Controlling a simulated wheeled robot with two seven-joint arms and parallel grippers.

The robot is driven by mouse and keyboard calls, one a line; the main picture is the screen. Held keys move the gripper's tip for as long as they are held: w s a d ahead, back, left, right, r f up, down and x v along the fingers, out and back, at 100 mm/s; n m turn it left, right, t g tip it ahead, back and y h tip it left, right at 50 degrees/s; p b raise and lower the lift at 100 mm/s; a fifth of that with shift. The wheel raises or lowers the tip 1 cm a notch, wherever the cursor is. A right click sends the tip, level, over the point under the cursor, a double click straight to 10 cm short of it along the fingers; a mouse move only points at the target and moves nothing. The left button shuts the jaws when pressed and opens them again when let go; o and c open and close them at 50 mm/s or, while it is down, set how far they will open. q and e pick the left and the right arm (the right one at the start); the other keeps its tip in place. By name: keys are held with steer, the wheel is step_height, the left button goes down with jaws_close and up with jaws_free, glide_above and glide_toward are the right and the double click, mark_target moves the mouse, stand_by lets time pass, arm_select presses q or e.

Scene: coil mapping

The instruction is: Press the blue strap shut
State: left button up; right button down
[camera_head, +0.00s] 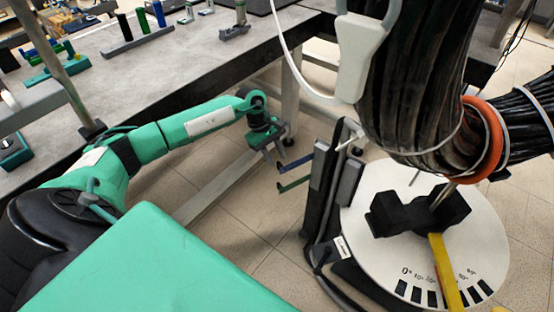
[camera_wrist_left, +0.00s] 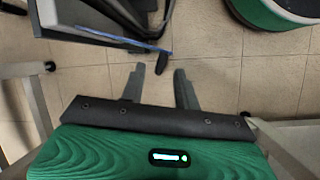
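The blue strap (camera_head: 296,163) sticks out to the left from the upright black stand in the head view, its free end away from the stand. It also shows as a thin blue strip in the left wrist view (camera_wrist_left: 110,36), near the top left. My left gripper (camera_head: 279,149) is just left of and above the strap's free end in the head view. In the left wrist view my left gripper (camera_wrist_left: 160,76) has its two fingers apart with floor between them. It appears empty and apart from the strap. My right gripper is not in view.
A green strap (camera_head: 293,185) sticks out below the blue one. The black stand (camera_head: 322,195) is beside a white round dial plate (camera_head: 385,240). A thick black cable bundle (camera_head: 425,80) with an orange ring (camera_head: 487,140) hangs at right. A grey table (camera_head: 175,65) is behind my left arm.

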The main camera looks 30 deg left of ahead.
arm_select(q)
steer(key=shift+x, duration=1.05)
jaws_close()
steer(key=shift+d, duration=0.1)
